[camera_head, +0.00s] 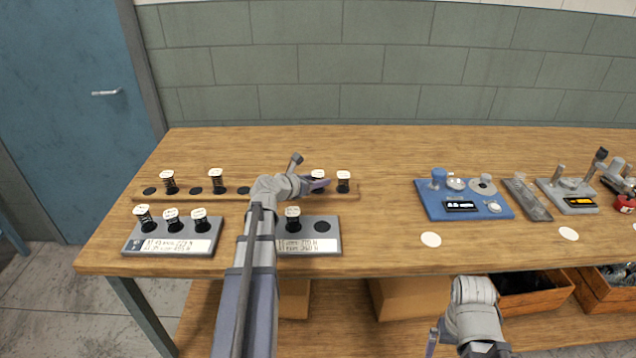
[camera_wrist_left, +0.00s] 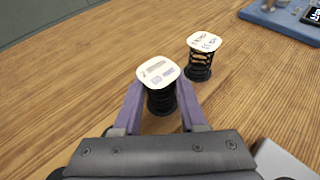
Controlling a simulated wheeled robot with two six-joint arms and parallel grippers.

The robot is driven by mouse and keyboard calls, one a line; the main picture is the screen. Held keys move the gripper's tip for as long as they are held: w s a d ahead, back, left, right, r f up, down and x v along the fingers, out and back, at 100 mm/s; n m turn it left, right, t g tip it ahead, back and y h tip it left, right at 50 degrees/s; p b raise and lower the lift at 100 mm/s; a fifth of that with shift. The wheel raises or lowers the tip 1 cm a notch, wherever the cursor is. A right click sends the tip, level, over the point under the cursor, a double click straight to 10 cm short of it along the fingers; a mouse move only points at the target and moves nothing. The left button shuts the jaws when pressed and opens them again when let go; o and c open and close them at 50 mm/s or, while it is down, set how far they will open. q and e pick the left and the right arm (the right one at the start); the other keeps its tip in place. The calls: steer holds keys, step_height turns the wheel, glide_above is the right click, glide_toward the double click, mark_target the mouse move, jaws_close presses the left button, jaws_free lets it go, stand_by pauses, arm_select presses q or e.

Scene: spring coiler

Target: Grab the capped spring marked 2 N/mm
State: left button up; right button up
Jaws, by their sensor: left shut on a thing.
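Capped springs are black coils with white caps. My left gripper (camera_wrist_left: 160,112) is shut on one capped spring (camera_wrist_left: 158,74), with a purple finger on each side of it. Its cap shows what looks like a 2, but the rest of the print is too blurred to read. In the head view this spring (camera_head: 318,174) is at the left gripper (camera_head: 314,185), upright at the wooden rack. Another capped spring (camera_wrist_left: 203,45) stands just beside it, apart from the fingers; it also shows in the head view (camera_head: 344,180). My right gripper (camera_head: 461,345) is low in front of the table, its fingers partly cut off.
The wooden rack (camera_head: 232,195) holds more capped springs and empty dark spots. Two grey trays (camera_head: 135,242) with labels and springs stand in front, the right one (camera_head: 333,222) partly behind my left arm. A blue device (camera_head: 425,203) stands to the right, with clear table between.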

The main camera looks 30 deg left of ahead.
mark_target(318, 174)
arm_select(q)
jaws_close()
steer(key=shift+r, duration=0.15)
step_height(318, 174, up, 10)
steer(key=p, duration=1)
